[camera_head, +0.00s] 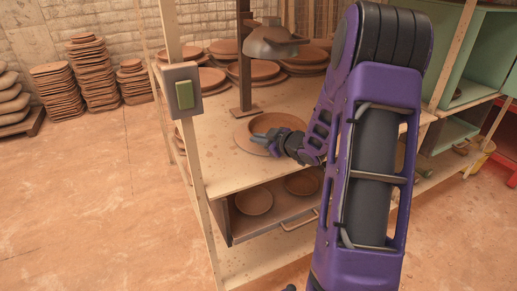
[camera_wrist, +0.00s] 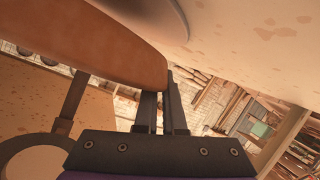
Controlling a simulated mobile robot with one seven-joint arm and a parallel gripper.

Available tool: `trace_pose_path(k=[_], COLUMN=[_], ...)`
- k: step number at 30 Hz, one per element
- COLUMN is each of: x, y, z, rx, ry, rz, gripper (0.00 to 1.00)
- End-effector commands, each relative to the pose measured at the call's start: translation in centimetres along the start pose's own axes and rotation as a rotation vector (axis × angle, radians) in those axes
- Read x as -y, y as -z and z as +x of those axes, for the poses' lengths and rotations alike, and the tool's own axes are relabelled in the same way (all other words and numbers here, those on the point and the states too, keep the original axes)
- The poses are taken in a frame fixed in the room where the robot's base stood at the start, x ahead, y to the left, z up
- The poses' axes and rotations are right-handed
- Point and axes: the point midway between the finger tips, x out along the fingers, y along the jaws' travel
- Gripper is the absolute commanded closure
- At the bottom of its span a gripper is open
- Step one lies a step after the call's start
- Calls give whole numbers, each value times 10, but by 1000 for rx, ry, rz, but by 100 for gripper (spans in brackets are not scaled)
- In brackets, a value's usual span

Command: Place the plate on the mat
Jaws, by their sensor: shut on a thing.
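The plate (camera_head: 262,121) is a round, shallow, brown clay dish, seen over the wooden table top in the head view. My gripper (camera_head: 265,141) is at its near edge and is shut on it. In the wrist view the plate (camera_wrist: 100,45) is a large brown curved shape at upper left, with its rim at the fingertips (camera_wrist: 163,82). A paler round edge (camera_head: 241,141) shows below the plate at its left; I cannot tell whether this is the mat. The plate and gripper hide what lies beneath, so I cannot tell whether the plate touches it.
The press post (camera_head: 245,65) and its grey head (camera_head: 272,42) stand just behind the plate. Stacked plates (camera_head: 225,48) fill the table's back. Below is an open drawer (camera_head: 279,216) with two bowls. A switch box (camera_head: 182,92) is on the left upright. The table's front left is clear.

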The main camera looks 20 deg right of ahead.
Motion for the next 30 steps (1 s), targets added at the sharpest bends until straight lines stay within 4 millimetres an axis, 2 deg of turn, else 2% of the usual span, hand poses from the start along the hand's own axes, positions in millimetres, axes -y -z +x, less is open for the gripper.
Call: trace_pose_path(k=[6,18,21,24,30], x=[12,15,15,15,15], y=[-26,-31,-31,-31,-31], z=[11,13,13,13,13], rx=[-1,-2,0,1,1], ry=[1,-1,0,0,0], rz=[1,-1,1,1,1], gripper=[100,100,79,63,63])
